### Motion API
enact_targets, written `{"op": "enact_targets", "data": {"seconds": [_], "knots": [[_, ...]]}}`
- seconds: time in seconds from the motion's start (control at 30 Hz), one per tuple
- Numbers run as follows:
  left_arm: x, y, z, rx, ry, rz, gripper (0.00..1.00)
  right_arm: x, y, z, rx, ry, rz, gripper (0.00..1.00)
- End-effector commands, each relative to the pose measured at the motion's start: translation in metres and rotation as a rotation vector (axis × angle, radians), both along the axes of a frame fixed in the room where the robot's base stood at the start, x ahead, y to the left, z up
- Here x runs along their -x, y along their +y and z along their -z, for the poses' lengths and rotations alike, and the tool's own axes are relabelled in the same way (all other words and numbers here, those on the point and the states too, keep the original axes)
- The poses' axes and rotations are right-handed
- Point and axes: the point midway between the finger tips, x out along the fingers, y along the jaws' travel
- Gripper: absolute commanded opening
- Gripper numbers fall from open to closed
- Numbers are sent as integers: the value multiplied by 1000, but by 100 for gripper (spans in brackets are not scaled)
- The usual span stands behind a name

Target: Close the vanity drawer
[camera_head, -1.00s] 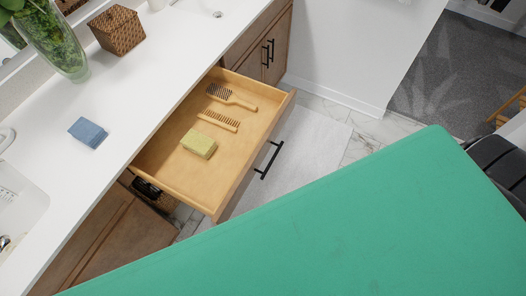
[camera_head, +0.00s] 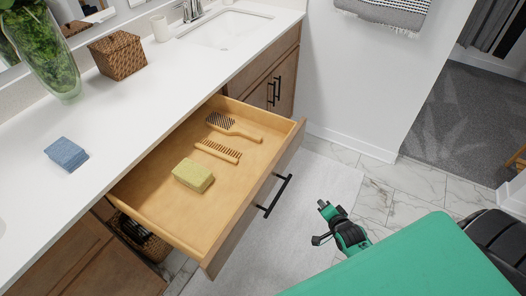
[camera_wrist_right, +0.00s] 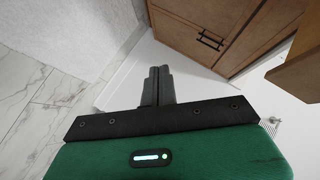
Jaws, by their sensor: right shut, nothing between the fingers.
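The vanity drawer (camera_head: 150,203) is pulled far out from the vanity below the white counter. Its front faces right and carries a black bar handle (camera_head: 274,196). Inside lie a hairbrush (camera_head: 233,127), a wooden comb (camera_head: 218,151) and a yellow-green sponge (camera_head: 193,175). My right gripper (camera_head: 323,206) is to the right of the drawer front, apart from the handle, above the floor. In the right wrist view its fingers (camera_wrist_right: 158,74) are together with nothing between them. My left gripper does not show.
The white counter (camera_head: 100,118) bears a blue cloth (camera_head: 66,154), a wicker box (camera_head: 117,56), a plant vase (camera_head: 47,60) and a sink (camera_head: 224,29). Cabinet doors (camera_head: 272,84) stand beyond the drawer. A white mat (camera_head: 318,185) covers the floor right of it. A wicker basket (camera_head: 150,246) sits under the drawer.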

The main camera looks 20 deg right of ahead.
Motion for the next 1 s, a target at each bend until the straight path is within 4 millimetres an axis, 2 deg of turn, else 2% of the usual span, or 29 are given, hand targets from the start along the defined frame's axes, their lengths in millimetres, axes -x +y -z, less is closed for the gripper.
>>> {"op": "enact_targets", "data": {"seconds": [0.03, 0.1, 0.2, 0.3, 0.4, 0.5, 0.67, 1.0], "knots": [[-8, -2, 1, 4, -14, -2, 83, -12, -9, -18, -52, -87, 34, 0], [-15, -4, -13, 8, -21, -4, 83, -23, -17, -57, -136, -198, 75, 0], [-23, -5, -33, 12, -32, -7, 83, -32, -24, -110, -249, -339, 107, 0], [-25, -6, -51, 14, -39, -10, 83, -32, -26, -153, -342, -445, 116, 0], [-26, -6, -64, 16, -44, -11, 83, -31, -25, -181, -406, -511, 116, 0], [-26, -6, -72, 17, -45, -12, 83, -30, -25, -196, -436, -543, 114, 0], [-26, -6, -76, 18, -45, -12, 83, -39, -26, -201, -446, -551, 113, 0], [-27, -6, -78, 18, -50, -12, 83, -90, -33, -201, -443, -549, 113, 0]]}}
